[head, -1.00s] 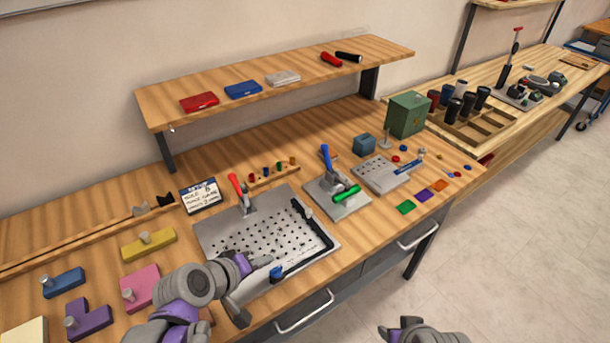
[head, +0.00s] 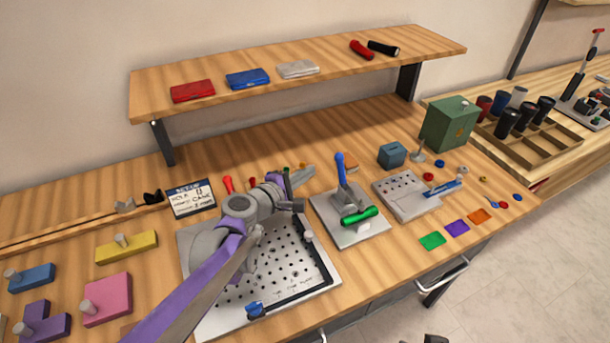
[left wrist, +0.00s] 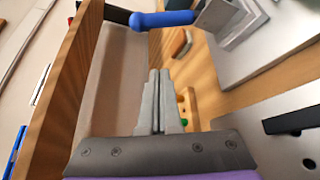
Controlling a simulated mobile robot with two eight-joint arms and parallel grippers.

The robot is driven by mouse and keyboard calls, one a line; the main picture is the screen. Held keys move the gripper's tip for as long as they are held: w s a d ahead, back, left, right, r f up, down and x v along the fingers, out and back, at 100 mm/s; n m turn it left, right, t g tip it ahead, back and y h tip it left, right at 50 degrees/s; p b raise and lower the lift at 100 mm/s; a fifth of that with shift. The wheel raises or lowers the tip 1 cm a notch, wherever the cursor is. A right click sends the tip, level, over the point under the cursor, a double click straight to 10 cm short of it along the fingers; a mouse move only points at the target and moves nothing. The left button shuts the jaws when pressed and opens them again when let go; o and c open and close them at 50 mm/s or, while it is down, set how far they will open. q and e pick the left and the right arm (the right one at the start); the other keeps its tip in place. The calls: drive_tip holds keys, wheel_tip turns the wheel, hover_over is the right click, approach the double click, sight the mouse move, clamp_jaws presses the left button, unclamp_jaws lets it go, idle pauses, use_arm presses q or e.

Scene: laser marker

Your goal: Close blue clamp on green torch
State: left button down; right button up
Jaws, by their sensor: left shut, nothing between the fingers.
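The blue clamp (head: 341,168) stands on a grey metal plate, its blue handle pointing up. The green torch (head: 362,215) lies on the plate at the foot of the clamp. My left gripper (head: 308,172) is shut and empty, just left of the blue handle and apart from it. In the left wrist view, the shut fingers (left wrist: 158,75) point toward the blue handle (left wrist: 165,19), which lies across the top of the picture. The green torch is not visible in that view. Only a dark tip of my right gripper (head: 436,339) shows at the bottom edge; its fingers are hidden.
A shelf (head: 300,92) runs behind the bench. A grey block with holes (head: 412,198), a blue box (head: 392,155) and a green box (head: 450,123) stand to the right.

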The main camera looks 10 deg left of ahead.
sight(339, 168)
use_arm(q)
drive_tip(key=x, duration=0.5)
drive_tip(key=shift+w+d+f, duration=0.15)
drive_tip(key=shift+w, duration=0.15)
drive_tip(key=shift+s+d+r, duration=0.35)
drive_tip(key=shift+s+d, duration=0.05)
drive_tip(key=shift+d, duration=0.15)
drive_tip(key=shift+s+d+r, duration=0.35)
drive_tip(key=shift+s+d, duration=0.1)
drive_tip(key=shift+d, duration=0.1)
drive_tip(key=shift+s+d+r, duration=0.2)
drive_tip(key=shift+s+d, duration=0.1)
drive_tip(key=shift+s+d+r+p, duration=0.6)
drive_tip(key=shift+s+r+p, duration=0.15)
drive_tip(key=shift+p, duration=0.3)
drive_tip(key=shift+s+d, duration=0.2)
drive_tip(key=shift+s, duration=0.1)
drive_tip(key=shift+f, duration=0.15)
drive_tip(key=shift+s, duration=0.1)
